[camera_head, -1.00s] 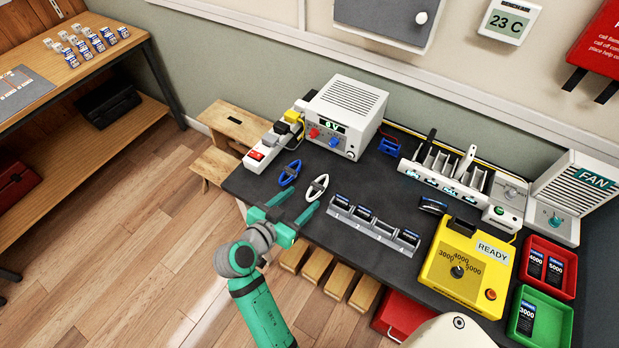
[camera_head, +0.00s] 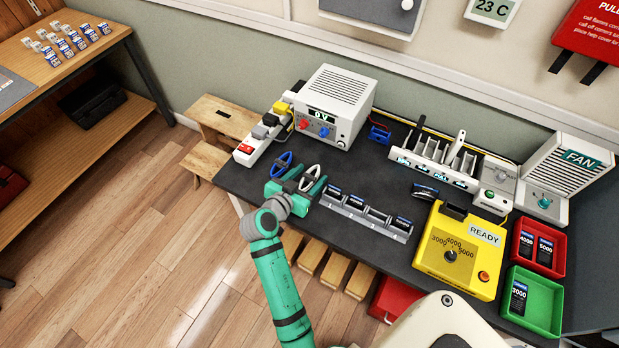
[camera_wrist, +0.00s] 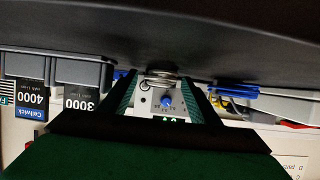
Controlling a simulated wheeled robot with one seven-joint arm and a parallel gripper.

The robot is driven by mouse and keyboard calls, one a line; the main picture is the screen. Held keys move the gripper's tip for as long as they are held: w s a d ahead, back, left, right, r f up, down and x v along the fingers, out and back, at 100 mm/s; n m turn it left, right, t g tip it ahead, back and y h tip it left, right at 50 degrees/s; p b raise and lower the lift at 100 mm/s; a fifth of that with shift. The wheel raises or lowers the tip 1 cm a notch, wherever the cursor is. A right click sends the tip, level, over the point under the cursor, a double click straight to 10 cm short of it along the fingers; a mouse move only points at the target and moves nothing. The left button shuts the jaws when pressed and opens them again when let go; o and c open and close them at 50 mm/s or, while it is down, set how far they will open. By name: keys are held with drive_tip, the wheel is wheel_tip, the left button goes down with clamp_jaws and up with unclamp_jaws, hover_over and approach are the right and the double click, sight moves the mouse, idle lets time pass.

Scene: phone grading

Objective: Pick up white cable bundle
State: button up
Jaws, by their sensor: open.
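The white cable bundle (camera_head: 309,179) is a narrow loop with a dark band, lying near the table's front left edge. My gripper (camera_head: 297,187) is open and low over the table, its two green fingers on either side of the bundle's near part. The bundle is partly hidden by the gripper. In the wrist view my gripper (camera_wrist: 159,84) also shows open, with a pale piece between the fingertips that seems to be the bundle (camera_wrist: 160,75). I cannot tell whether a finger touches it.
A blue cable bundle (camera_head: 283,162) lies close on the left. A grey battery rack (camera_head: 365,217) stands close on the right. The white power supply (camera_head: 337,103) and power strip (camera_head: 263,132) stand behind. Bare dark tabletop (camera_head: 375,170) lies behind the rack.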

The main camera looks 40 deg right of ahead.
drive_tip(key=c, duration=1.1)
drive_tip(key=shift+c, duration=0.2)
drive_tip(key=shift+r, duration=0.1)
